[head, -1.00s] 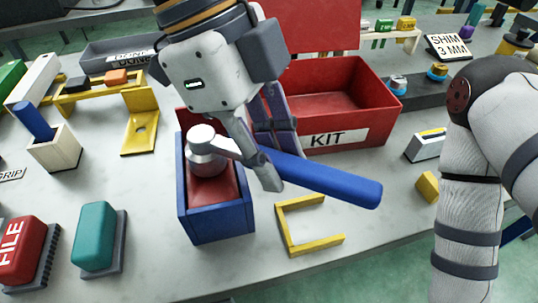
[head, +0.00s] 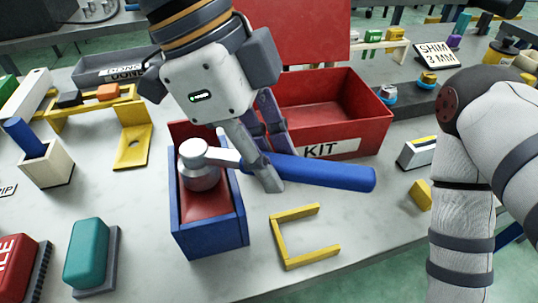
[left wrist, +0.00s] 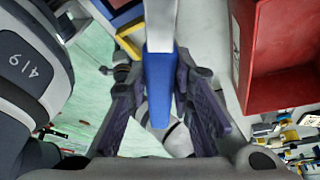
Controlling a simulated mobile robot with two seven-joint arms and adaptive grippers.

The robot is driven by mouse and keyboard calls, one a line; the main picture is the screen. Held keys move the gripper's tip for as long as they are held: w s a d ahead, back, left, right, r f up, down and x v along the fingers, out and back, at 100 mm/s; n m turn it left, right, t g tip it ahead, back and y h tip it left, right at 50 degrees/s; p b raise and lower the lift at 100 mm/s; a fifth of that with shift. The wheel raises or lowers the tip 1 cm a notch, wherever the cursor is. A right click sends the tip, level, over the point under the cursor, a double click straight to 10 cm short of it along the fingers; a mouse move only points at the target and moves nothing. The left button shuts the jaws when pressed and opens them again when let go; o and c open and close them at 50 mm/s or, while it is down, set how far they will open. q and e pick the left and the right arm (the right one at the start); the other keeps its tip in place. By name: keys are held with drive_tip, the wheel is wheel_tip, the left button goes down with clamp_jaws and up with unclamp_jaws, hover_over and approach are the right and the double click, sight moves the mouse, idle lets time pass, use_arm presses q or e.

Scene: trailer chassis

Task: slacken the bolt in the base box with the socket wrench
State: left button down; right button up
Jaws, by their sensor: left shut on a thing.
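The socket wrench has a silver socket head (head: 198,165) and a blue handle (head: 325,174). The head stands in the blue base box (head: 212,238), which has a red inside. The bolt is hidden beneath the socket head. The handle sticks out to the right, past the box wall and above the table. My left gripper (head: 268,165) is shut on the handle near its silver neck. In the left wrist view the blue handle (left wrist: 158,92) runs between the two fingers. My right gripper is out of view; only its arm shows at the right.
A red KIT box (head: 345,110) stands just behind the wrench handle. A yellow U-shaped bracket (head: 280,240) lies on the table below the handle. A teal block (head: 88,252) lies left of the base box. The table's front edge is near.

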use_arm(q)
drive_tip(key=shift+w, duration=0.1)
drive_tip(key=shift+w+d+n+t, duration=0.1)
drive_tip(key=shift+w+n+t, duration=0.4)
drive_tip(key=shift+n, duration=0.4)
drive_tip(key=shift+w, duration=0.1)
drive_tip(key=shift+w+n+t, duration=0.3)
drive_tip(key=shift+w+n, duration=0.35)
drive_tip(key=shift+n, duration=0.35)
drive_tip(key=shift+w+n+t, duration=0.3)
drive_tip(key=shift+w+n, duration=0.4)
drive_tip(key=shift+n, duration=0.2)
drive_tip(key=shift+s+m, duration=0.2)
drive_tip(key=shift+m, duration=0.1)
wheel_tip(320, 180, up, 6)
